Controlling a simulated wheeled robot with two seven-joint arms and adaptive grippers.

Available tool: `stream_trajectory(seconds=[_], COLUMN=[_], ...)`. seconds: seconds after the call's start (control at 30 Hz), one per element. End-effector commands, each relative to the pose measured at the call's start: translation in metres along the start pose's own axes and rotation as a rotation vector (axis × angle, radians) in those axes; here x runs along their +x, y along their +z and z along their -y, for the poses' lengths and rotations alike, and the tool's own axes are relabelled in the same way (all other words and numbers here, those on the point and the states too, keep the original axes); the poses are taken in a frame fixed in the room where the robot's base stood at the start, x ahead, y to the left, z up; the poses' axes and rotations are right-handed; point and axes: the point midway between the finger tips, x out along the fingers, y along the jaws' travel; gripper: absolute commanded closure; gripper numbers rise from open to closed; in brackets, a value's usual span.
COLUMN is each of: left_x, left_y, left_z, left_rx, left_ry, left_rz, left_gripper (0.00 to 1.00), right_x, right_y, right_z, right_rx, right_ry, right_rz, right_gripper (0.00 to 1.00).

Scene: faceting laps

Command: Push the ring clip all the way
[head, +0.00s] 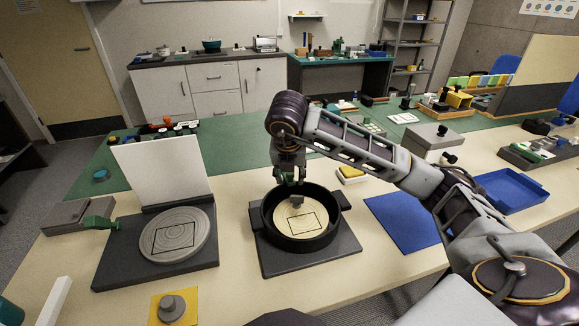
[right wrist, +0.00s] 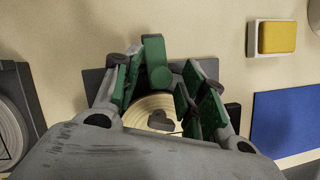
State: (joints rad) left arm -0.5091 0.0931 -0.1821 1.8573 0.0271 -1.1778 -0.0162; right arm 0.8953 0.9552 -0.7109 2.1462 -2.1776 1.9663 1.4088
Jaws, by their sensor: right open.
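A round black pan (head: 325,235) holds a pale disc (head: 300,222) with a dark outline drawn on it and a small grey block (head: 297,201). The block also shows in the right wrist view (right wrist: 160,120). My right gripper (head: 290,182) points down over the pan's back rim. My left gripper is out of view.
Left of the pan is a dark base (head: 150,273) with a grey disc (head: 175,237), an upright white panel (head: 165,168) and a green-ended grey block (head: 75,215). A blue mat (head: 403,220) and a yellow-topped block (head: 351,172) lie to the right. A knobbed weight (head: 172,307) sits in front.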

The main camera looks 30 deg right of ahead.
Motion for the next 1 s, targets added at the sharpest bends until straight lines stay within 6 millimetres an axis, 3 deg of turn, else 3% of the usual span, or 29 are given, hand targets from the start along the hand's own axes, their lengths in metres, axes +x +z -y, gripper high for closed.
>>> stream_trajectory(seconds=[1.0], left_x=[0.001], left_y=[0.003], left_z=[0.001], left_rx=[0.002], left_ry=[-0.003], left_rz=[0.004], left_gripper=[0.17], right_x=[-0.053], right_y=[0.001], right_z=[-0.001], right_rx=[-0.001], right_ry=[0.001], right_rz=[0.002], right_gripper=[0.58])
